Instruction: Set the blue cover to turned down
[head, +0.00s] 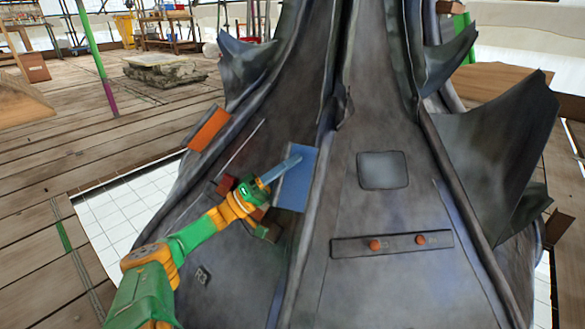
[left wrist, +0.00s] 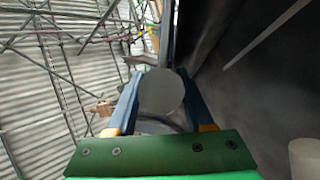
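The blue cover (head: 299,190) is a flat rectangular panel on the dark spire's left face in the head view. It looks raised at an angle from the face, though its exact tilt is hard to tell. My left gripper (head: 293,161) has its blue fingers in front of the cover's upper left part; I cannot tell whether they touch it. In the left wrist view the fingers (left wrist: 161,73) stand apart, with a grey rounded shape (left wrist: 161,94) seen between them. A thin bluish upright strip (left wrist: 167,35) shows beyond; it may be the cover's edge. My right gripper is not in view.
An orange panel (head: 208,129) stands out from the spire at upper left. A dark red block (head: 226,184) sits beside my left wrist. A strip with two orange knobs (head: 392,244) and a grey plate (head: 383,170) are to the right. Pointed dark fins (head: 497,150) jut out.

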